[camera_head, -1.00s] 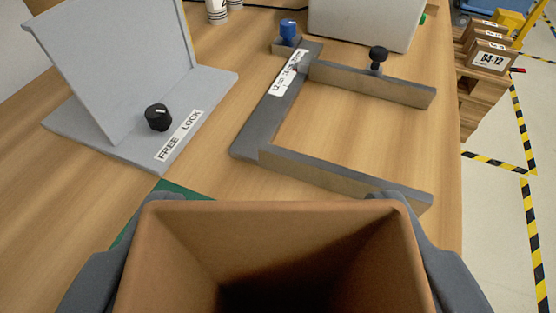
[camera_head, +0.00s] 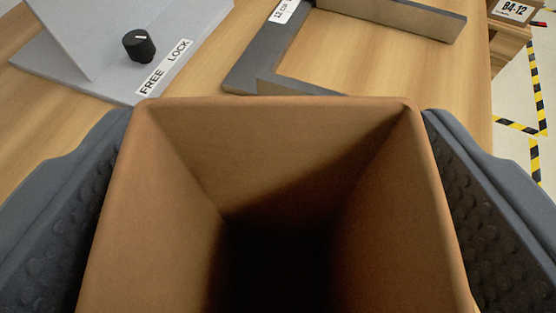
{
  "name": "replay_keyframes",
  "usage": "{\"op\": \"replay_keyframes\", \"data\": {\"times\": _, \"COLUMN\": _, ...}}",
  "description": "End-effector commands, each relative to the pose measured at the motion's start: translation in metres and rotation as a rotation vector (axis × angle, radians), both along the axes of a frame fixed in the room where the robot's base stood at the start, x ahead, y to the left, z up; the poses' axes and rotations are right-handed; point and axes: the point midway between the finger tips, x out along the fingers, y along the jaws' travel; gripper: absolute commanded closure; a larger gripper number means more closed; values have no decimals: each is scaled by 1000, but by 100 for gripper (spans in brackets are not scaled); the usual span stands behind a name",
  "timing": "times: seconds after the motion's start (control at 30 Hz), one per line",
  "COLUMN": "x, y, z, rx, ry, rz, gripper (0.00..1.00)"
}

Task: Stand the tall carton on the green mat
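The tall carton (camera_head: 280,150) is brown with an open top and fills the lower middle of the view. I look down into its dark inside. The green mat is not visible now. The carton's base is hidden, so I cannot see what it rests on.
A grey angled stand with a black knob (camera_head: 138,45) and a FREE LOCK label is at upper left. A dark-topped U-shaped frame (camera_head: 258,72) lies on the wooden table (camera_head: 370,60) beyond the carton. The table's edge and striped floor are at right.

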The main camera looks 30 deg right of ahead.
Motion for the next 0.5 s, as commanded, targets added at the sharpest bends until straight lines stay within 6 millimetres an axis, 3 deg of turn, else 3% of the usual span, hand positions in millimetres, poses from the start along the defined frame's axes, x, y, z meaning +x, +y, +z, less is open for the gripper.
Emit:
{"op": "replay_keyframes", "data": {"times": 0.33, "x": -1, "y": 0, "z": 3, "rx": 0, "ry": 0, "rz": -1, "gripper": 24}}
{"op": "replay_keyframes", "data": {"times": 0.5, "x": -12, "y": 7, "z": 8, "rx": 1, "ry": 1, "rz": 0, "gripper": 24}}
